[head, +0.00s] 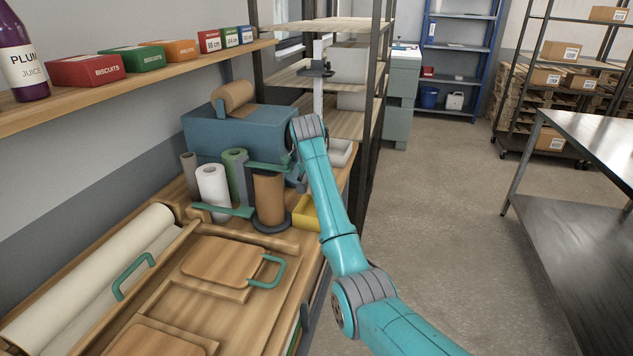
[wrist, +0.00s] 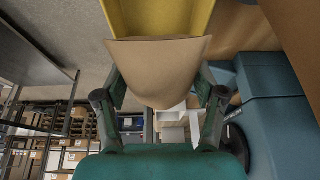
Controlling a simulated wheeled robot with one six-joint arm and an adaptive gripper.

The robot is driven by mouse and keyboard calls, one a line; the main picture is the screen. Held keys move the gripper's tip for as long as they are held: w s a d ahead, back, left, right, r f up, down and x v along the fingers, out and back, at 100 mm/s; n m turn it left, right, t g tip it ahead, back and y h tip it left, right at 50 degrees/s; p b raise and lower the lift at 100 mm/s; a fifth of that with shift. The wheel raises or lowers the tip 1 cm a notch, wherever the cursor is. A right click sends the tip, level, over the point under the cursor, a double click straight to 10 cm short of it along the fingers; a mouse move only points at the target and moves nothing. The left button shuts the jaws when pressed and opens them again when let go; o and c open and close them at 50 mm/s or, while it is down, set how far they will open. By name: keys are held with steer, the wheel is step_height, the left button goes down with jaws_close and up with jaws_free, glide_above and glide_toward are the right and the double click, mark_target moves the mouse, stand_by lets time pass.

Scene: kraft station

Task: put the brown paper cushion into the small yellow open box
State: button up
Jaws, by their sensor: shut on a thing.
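My gripper (wrist: 161,84) is shut on the brown paper cushion (wrist: 158,62), which spans between its two fingers in the wrist view. The small yellow open box (wrist: 117,16) shows at the top of the wrist view, and the cushion overlaps its edge there. I cannot tell whether the cushion touches it. In the head view the yellow box (head: 306,214) sits on the bench's right side, partly hidden by my arm. My gripper and the cushion are mostly hidden behind the arm in that view.
A brown paper roll (head: 269,198) stands on a dark round base just left of the yellow box. White (head: 213,187) and green rolls stand further left. A blue machine (head: 240,133) is behind them. A shelf rack with dark posts (head: 374,110) stands beyond, close to my arm.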

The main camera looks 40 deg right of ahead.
steer(key=shift+f, duration=2)
steer(key=o, duration=0.9)
steer(key=shift+r, duration=0.1)
steer(key=shift+r, duration=6.45)
